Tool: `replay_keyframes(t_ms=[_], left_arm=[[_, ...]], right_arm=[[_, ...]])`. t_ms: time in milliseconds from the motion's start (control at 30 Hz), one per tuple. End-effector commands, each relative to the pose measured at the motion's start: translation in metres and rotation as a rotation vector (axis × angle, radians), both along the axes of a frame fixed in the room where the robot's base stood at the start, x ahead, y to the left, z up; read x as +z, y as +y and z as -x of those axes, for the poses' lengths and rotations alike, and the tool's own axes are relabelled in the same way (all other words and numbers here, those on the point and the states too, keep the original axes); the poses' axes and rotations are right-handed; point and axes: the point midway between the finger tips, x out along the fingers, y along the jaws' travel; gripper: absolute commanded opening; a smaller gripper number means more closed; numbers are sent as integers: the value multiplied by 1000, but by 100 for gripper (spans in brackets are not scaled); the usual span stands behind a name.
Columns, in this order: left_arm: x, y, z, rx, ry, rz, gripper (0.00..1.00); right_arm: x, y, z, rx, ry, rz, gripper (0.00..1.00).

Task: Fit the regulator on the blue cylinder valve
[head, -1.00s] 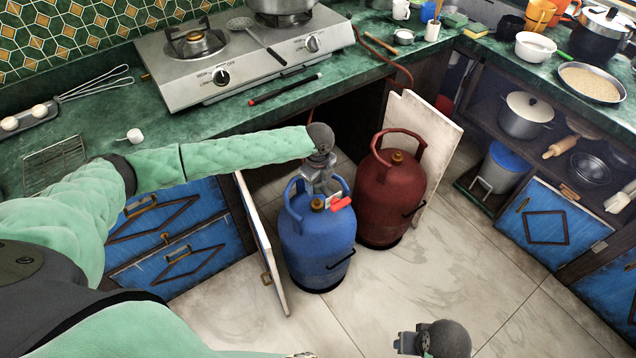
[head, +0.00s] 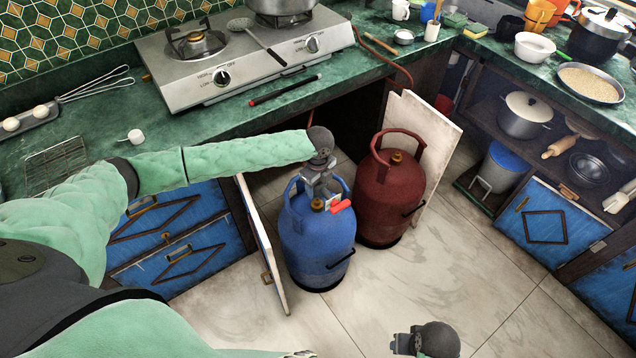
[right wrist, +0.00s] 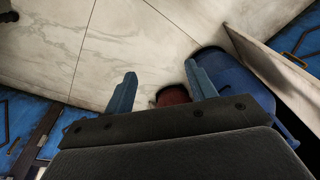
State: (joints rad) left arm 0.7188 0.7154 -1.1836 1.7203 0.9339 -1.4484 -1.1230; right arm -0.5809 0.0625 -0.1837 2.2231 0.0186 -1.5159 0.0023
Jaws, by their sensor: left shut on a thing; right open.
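The blue cylinder (head: 316,250) stands upright on the floor, and its brass valve (head: 317,205) shows inside the collar handle. My left gripper (head: 326,194) reaches down from above at the collar. It is shut on the regulator (head: 340,207), a small grey part with a red piece on it. The regulator is close beside the brass valve, to its right in the picture; I cannot tell whether they touch. My right gripper (head: 406,344) is low in the head view. In the right wrist view (right wrist: 160,88) its two fingers stand apart with nothing between them.
A red cylinder (head: 390,200) stands right beside the blue one. An open cabinet door (head: 262,245) is close on the left, and a pale panel (head: 432,135) is behind the red cylinder. A counter (head: 230,120) with a gas hotplate (head: 245,60) lies above. The floor at right is clear.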

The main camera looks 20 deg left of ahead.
Motion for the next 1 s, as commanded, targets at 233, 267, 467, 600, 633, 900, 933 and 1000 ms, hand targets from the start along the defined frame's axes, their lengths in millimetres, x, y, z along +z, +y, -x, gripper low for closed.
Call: replay_keyframes(t_ms=[233,267,467,600,633,900,933,1000], left_arm=[[-18,0,-1,0,-2,1,22],[-20,0,-1,0,-2,1,22],[-34,1,-1,1,-1,0,22],[-42,0,-1,1,-1,0,22],[-44,0,-1,1,-2,1,22],[-48,0,-1,0,-2,1,22],[-48,0,-1,0,-2,1,22],[-48,0,-1,0,-2,1,22]], right_arm=[[21,0,-4,-1,-21,-5,56],[22,1,-4,-1,-20,-6,56],[32,3,-2,-6,-21,-13,56],[38,4,0,-8,-15,-16,56],[39,4,0,-9,-17,-17,56],[44,2,1,-6,-20,-15,56],[44,2,1,-5,-20,-13,56],[43,1,2,-3,-18,-11,56]])
